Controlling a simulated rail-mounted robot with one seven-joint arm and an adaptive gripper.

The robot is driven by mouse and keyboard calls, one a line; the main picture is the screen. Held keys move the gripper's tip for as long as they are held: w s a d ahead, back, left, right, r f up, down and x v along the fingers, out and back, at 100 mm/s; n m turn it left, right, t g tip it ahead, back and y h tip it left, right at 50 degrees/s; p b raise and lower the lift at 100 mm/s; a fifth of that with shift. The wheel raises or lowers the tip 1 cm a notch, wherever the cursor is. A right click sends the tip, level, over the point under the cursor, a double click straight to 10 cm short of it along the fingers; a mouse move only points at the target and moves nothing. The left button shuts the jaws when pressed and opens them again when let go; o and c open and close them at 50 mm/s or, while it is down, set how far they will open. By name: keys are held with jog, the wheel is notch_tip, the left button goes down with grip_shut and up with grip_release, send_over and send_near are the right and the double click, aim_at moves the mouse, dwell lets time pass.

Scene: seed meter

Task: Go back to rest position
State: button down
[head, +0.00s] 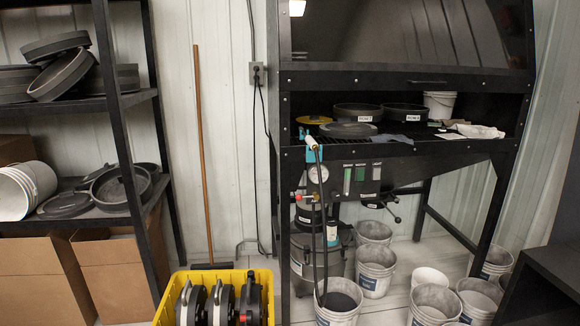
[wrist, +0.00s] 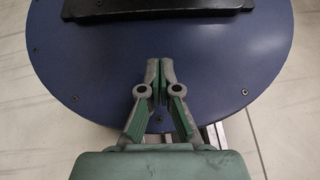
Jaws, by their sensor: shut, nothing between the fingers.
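My gripper (wrist: 159,72) shows in the wrist view, with its two green-padded grey fingers brought together and nothing between them. It points over a round dark blue plate that looks like part of my own base, with a black block on it at the top of the picture. The gripper does not show in the head view, and neither does my arm.
In the head view a black cabinet bench (head: 450,151) holds pans. White buckets (head: 374,276) stand under and before it. A yellow crate (head: 167,305) with black parts sits in front. A shelf (head: 100,104) stands left; a broom (head: 202,150) leans on the wall.

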jog(key=w+r+t+p, duration=0.2)
jog(key=r+p, duration=0.6)
jog(key=p, duration=0.3)
jog(key=w+r+t+p, duration=0.2)
jog(key=r+p, duration=0.6)
jog(key=p, duration=0.3)
jog(key=shift+w+d+t, duration=0.15)
jog(key=shift+w+t, duration=0.2)
jog(key=shift+t, duration=0.05)
dwell(0.6)
